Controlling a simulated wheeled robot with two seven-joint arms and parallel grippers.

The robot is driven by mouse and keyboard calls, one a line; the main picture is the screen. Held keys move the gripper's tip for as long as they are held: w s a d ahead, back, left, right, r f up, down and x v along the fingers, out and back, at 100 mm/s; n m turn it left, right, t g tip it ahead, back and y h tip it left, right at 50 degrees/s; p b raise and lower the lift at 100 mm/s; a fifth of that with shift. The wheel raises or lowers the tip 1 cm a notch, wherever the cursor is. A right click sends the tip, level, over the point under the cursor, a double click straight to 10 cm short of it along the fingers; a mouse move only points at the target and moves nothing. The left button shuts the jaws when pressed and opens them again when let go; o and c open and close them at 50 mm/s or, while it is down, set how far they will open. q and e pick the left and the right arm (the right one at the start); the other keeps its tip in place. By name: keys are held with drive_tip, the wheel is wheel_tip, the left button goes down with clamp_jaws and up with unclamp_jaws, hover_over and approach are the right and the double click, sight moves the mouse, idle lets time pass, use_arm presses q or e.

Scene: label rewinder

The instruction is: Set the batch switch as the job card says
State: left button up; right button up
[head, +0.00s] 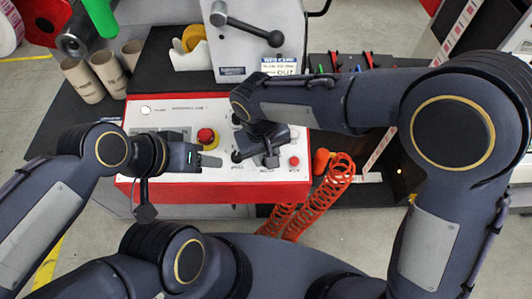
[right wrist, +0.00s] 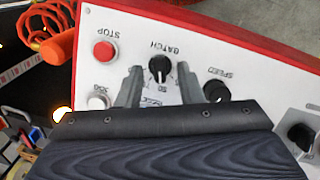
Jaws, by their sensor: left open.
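The batch switch (right wrist: 160,69) is a black knob with a white pointer mark on the white control panel (head: 220,186), under the upside-down word BATCH in the right wrist view. My right gripper (right wrist: 160,84) is open, one finger on each side of the knob, with visible gaps. In the head view the right gripper (head: 266,152) points down over the panel and hides the knob. My left gripper (head: 218,158) is open and empty over the panel, below the red emergency knob (head: 206,137). A small card (head: 283,67) with a blue header is on the machine; its small print is unclear.
A black SPEED knob (right wrist: 215,91), a red STOP button (right wrist: 104,51) and a silver button (right wrist: 98,100) sit close to the right fingers. An orange coiled hose (head: 325,188) hangs at the panel's right. Cardboard cores (head: 84,82) stand at the back left.

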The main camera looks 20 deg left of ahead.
drive_tip(key=shift+f, duration=0.25)
drive_tip(key=shift+c, duration=0.2)
clamp_jaws()
drive_tip(key=shift+n, duration=0.3)
drive_tip(key=n, duration=0.3)
drive_tip(key=shift+t+h, duration=0.3)
drive_tip(key=shift+h, duration=0.1)
drive_tip(key=shift+s+a+n+t, duration=0.1)
drive_tip(key=shift+n+t, duration=0.15)
drive_tip(key=shift+n, duration=0.8)
drive_tip(key=shift+s+n+t, duration=0.1)
drive_tip(key=shift+n+t, duration=0.15)
drive_tip(key=shift+n, duration=0.8)
